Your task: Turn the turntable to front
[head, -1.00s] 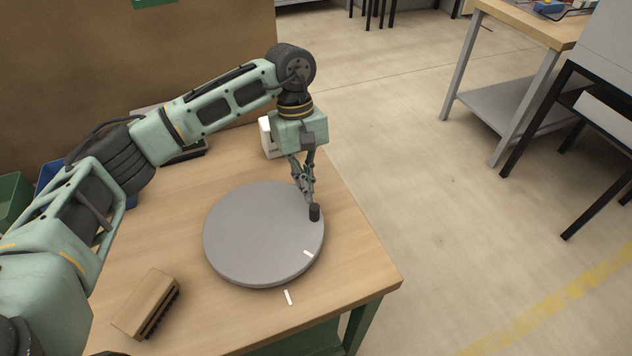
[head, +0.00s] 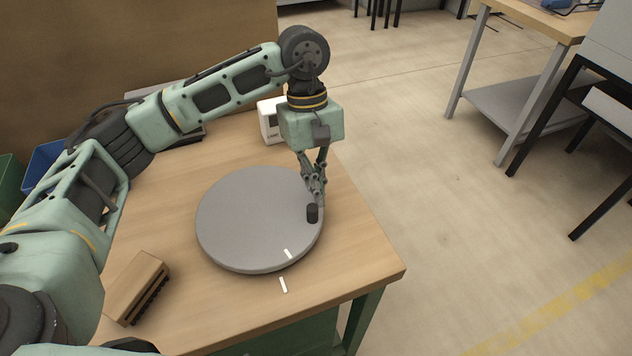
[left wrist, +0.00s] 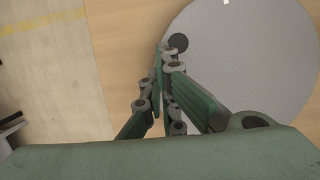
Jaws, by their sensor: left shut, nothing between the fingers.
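The grey round turntable (head: 250,220) lies on the wooden table in the head view. A short black knob (head: 312,213) stands near its right rim. A white mark (head: 288,254) on the disc's front part is close to a white mark (head: 283,285) on the table, slightly to its right. My left gripper (head: 318,200) is shut and empty, its fingertips down at the knob's far side. In the left wrist view the knob (left wrist: 179,42) is right beside the fingertips (left wrist: 166,48); I cannot tell if they touch. My right gripper is not in view.
A wooden brush (head: 137,287) lies at the table's front left. A white box (head: 268,120) stands behind the disc. Blue (head: 43,163) and green (head: 10,180) bins are at the left. Bare table surrounds the disc; its right edge is close.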

